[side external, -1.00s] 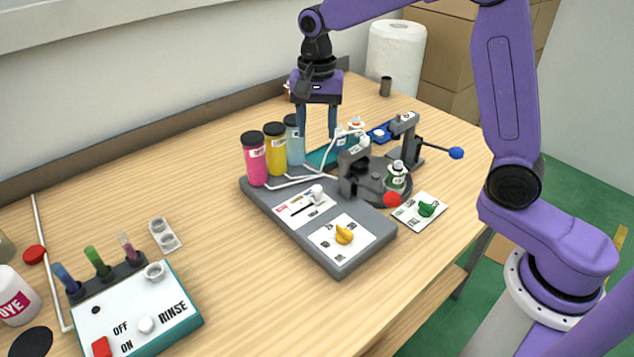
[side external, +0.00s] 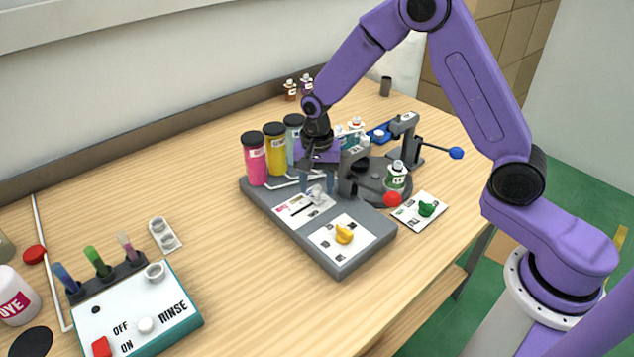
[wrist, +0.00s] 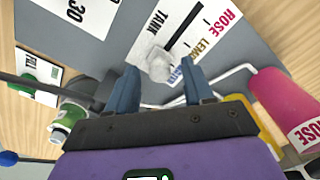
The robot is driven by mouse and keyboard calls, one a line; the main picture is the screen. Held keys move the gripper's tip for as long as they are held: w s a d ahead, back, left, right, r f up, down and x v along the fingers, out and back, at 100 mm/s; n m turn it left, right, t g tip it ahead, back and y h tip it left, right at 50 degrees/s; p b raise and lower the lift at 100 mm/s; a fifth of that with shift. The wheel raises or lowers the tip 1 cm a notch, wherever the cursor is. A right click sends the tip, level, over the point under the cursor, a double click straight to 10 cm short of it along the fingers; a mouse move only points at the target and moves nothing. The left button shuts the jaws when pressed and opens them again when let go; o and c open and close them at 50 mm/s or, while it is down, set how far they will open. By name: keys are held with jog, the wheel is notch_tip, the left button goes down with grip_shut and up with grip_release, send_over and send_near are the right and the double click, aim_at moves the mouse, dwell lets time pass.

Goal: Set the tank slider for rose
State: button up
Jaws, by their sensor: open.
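The tank slider's white knob (side external: 317,193) sits on the white label plate (side external: 297,212) of the grey dispenser base. In the wrist view the knob (wrist: 158,66) is at the end of the black slot away from the ROSE label (wrist: 230,14), by a bluish, partly hidden label. LEMON is printed between them. My gripper (side external: 317,188) is open, pointing down over the knob. In the wrist view my gripper's fingertips (wrist: 161,75) flank the knob on either side; contact cannot be told. The pink rose bottle (side external: 255,160) stands behind the plate.
Yellow (side external: 275,150) and pale blue (side external: 293,140) bottles stand close behind my gripper. A yellow knob (side external: 344,234) is on the front plate. A turntable with a green-labelled bottle (side external: 396,178) and a red ball (side external: 392,199) are to the right.

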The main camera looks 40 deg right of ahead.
jog(key=shift+f, duration=0.1)
grip_shut()
send_over(293, 215)
dwell(0.4)
jog(key=shift+a, duration=0.1)
grip_release()
notch_tip(293, 215, up, 18)
jog(key=shift+f, duration=0.25)
dwell(0.3)
